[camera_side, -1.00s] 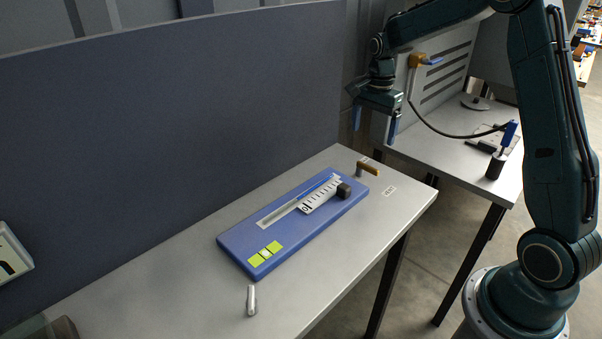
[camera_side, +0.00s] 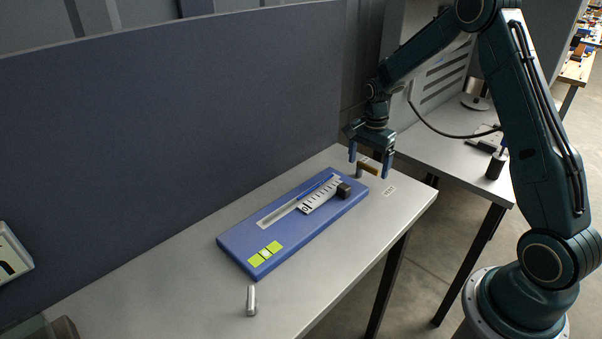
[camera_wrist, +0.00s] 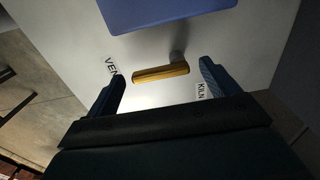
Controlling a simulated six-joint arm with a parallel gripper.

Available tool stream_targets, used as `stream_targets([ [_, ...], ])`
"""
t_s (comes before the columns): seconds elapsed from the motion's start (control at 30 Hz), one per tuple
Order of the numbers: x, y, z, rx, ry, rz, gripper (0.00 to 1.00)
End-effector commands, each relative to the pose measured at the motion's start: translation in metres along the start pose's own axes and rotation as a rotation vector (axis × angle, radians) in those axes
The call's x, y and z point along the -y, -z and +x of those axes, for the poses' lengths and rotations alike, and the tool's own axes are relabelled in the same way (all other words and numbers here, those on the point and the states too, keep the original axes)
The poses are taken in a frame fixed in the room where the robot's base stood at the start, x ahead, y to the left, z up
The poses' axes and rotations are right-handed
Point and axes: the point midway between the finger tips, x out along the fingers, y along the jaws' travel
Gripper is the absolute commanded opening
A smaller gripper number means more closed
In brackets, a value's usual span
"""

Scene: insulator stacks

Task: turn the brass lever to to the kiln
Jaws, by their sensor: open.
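The brass lever (camera_side: 369,168) sits on a short grey post at the far right end of the table. In the wrist view the lever (camera_wrist: 160,74) is a brass bar lying crosswise between my two fingers. Its post end is on the right, by the KILN label (camera_wrist: 201,90), and its free end points toward the VEN label (camera_wrist: 112,67), which is partly hidden. My gripper (camera_side: 369,168) is open, with its blue fingers down on either side of the lever. In the wrist view my gripper (camera_wrist: 165,88) shows a gap to the bar on both sides.
A blue board (camera_side: 235,244) with a slot, a white scale, a dark block and yellow-green squares lies beside the lever. A small metal cylinder (camera_side: 251,301) stands near the front edge. A dark blue partition (camera_side: 170,120) rises behind the table.

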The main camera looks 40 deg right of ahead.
Motion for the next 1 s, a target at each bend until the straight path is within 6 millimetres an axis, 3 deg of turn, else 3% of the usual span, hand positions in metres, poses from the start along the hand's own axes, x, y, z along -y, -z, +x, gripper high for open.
stream_targets([
  [0.13,0.0,0.0,0.0,0.0,0.0,0.0,0.87],
  [0.37,0.0,0.0,-0.0002,0.0,0.0,0.0,0.42],
  [0.73,0.0,0.0009,-0.0005,0.0,-0.001,-0.034,0.43],
  [1.0,0.0004,0.0041,-0.0007,0.0,0.0,-0.162,0.43],
])
